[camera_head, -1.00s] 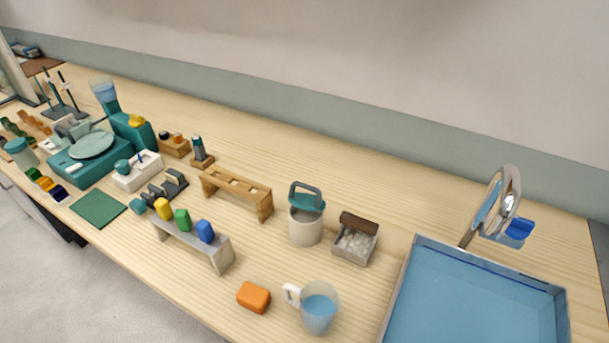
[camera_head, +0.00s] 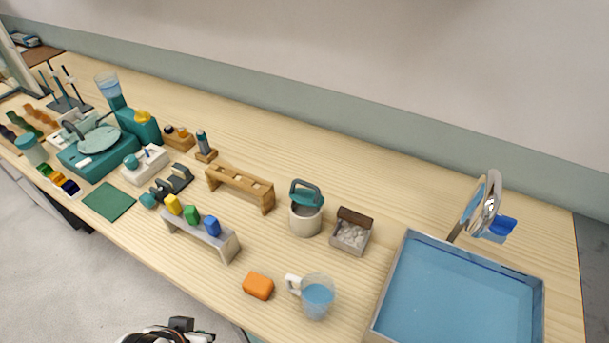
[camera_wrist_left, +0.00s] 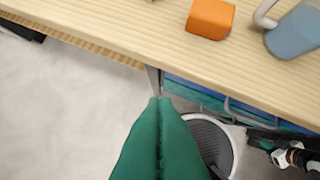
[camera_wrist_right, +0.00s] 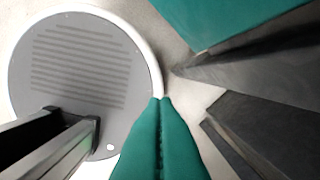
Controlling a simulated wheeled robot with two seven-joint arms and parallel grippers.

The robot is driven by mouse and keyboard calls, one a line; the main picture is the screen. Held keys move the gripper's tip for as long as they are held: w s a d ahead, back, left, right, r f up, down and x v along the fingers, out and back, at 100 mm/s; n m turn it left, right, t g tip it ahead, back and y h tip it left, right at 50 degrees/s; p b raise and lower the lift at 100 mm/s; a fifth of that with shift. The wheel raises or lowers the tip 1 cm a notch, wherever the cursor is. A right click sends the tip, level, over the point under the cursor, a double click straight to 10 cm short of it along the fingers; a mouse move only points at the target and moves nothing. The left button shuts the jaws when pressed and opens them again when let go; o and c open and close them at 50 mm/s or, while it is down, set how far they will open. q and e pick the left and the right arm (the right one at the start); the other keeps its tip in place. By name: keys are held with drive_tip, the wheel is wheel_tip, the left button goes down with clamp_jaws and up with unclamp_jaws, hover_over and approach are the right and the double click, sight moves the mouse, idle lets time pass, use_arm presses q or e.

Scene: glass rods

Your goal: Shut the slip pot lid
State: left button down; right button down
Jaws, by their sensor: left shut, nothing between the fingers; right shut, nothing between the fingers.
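The slip pot (camera_head: 306,221) is a pale grey round pot standing on the table right of centre in the head view. Its teal lid (camera_head: 307,195) with a loop handle is raised and tilted up at the pot's back rim, so the pot stands open. In the left wrist view my left gripper (camera_wrist_left: 160,99) is shut and empty, over the floor in front of the table edge. In the right wrist view my right gripper (camera_wrist_right: 162,98) is shut and empty, low beside dark and teal structures. The pot shows in neither wrist view.
A tray of white lumps (camera_head: 351,237) stands close right of the pot, a wooden rack (camera_head: 240,188) to its left. An orange block (camera_head: 258,286) and a mug of blue liquid (camera_head: 317,297) are in front. A blue basin (camera_head: 460,295) and tap are at right.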

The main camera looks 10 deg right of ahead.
use_arm(q)
drive_tip(key=w+d+r+m+t+h, duration=0.1)
drive_tip(key=w+d+r+t+h, duration=0.1)
drive_tip(key=w+d+r, duration=0.45)
drive_tip(key=w+d+r+m+t+h, duration=0.25)
drive_tip(key=w+d, duration=0.45)
drive_tip(key=w, duration=0.4)
drive_tip(key=w+d+r+m+t+h, duration=0.1)
drive_tip(key=w+d+r+t+h, duration=0.1)
drive_tip(key=w+d+r, duration=0.5)
drive_tip(key=p, duration=0.2)
hover_over(305, 185)
drive_tip(key=w+d, duration=0.1)
drive_tip(key=w, duration=0.1)
wheel_tip(305, 185, down, 4)
drive_tip(key=s+f+p, duration=0.1)
drive_tip(key=s+a+f+p, duration=0.1)
drive_tip(key=f, duration=0.1)
drive_tip(key=shift+s+a+f, duration=0.15)
drive_tip(key=shift+s+f, duration=0.1)
drive_tip(key=shift+f, duration=0.1)
